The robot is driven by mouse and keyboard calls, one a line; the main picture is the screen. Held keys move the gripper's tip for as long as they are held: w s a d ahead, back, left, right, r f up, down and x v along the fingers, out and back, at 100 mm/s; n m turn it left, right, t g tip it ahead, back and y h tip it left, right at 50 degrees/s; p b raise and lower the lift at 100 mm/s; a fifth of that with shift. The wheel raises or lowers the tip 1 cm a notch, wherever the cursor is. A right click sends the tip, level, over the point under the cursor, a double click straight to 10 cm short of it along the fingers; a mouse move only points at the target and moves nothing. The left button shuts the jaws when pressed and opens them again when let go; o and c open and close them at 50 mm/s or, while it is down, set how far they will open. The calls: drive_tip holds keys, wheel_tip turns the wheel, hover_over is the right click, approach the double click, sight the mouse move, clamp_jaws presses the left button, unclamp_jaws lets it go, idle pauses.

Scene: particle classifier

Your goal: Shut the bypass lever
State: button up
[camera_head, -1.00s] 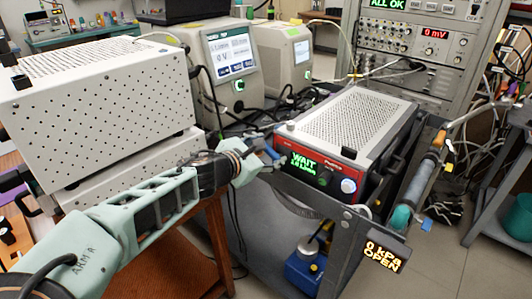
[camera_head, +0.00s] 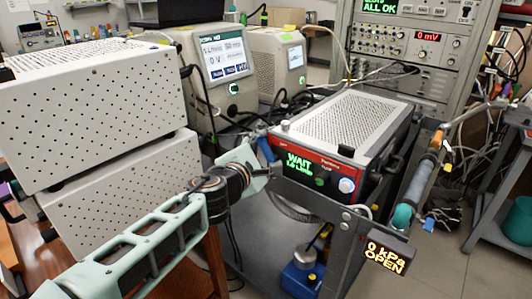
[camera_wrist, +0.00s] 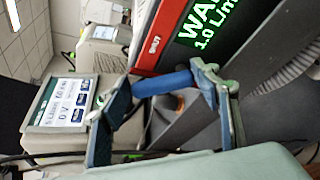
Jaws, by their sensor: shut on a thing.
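The bypass lever has a blue handle (camera_wrist: 165,82) that lies between my two fingers in the wrist view. In the head view my gripper (camera_head: 262,160) is at the device's left front corner, and the blue handle (camera_head: 265,148) shows only in part. The lever's pivot is mostly hidden. The device's green display (camera_head: 299,162) reads WAIT with a L/min figure.
A hanging sign (camera_head: 385,256) reads 0 kPa OPEN at the cart's (camera_head: 345,240) front right. White perforated boxes (camera_head: 110,120) stand close on the left. A screen instrument (camera_head: 222,65) stands behind my gripper, with dark cables beside it. A pipe with a teal end (camera_head: 402,216) runs along the right.

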drive_tip(key=o, duration=1.2)
drive_tip(key=shift+c, duration=0.2)
drive_tip(key=shift+s, duration=0.1)
